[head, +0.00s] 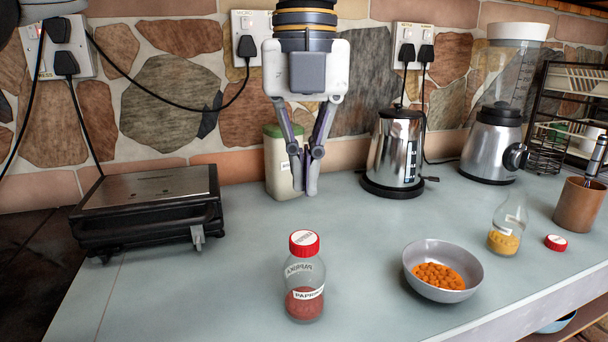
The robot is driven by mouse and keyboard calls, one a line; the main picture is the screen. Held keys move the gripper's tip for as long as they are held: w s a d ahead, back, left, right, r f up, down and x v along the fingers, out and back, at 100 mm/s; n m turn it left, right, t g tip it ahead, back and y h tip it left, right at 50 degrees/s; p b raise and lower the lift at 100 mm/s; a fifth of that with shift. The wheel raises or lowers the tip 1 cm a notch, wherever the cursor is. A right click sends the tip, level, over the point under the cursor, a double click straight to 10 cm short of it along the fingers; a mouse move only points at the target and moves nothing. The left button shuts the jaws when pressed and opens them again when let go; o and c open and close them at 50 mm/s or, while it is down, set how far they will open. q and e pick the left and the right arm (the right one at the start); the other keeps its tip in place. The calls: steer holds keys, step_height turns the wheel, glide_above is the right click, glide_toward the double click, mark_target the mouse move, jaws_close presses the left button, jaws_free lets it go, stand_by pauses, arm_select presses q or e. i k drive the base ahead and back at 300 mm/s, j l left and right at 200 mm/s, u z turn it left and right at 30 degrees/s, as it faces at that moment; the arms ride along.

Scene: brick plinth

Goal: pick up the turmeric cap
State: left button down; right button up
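The turmeric cap, a small red cap with a white top (556,242), lies on the worktop at the right. It is beside an open glass jar of yellow powder (504,238), whose label I cannot read. My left gripper (305,190) hangs fingers down at the upper middle, far to the left of the cap, in front of a green-lidded canister (275,160). Its fingertips are together with nothing visible between them. My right gripper is not in view.
A capped paprika jar (305,278) stands at the front middle. A grey bowl of orange pieces (470,289) sits left of the yellow jar. A brown pot (578,207) stands behind the cap. A kettle (396,150), blender (494,145) and black grill (150,212) line the back.

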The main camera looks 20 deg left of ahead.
mark_target(556, 243)
steer(key=k+l, duration=0.2)
steer(key=k, duration=0.3)
steer(key=k+l, duration=0.2)
steer(key=k, duration=0.25)
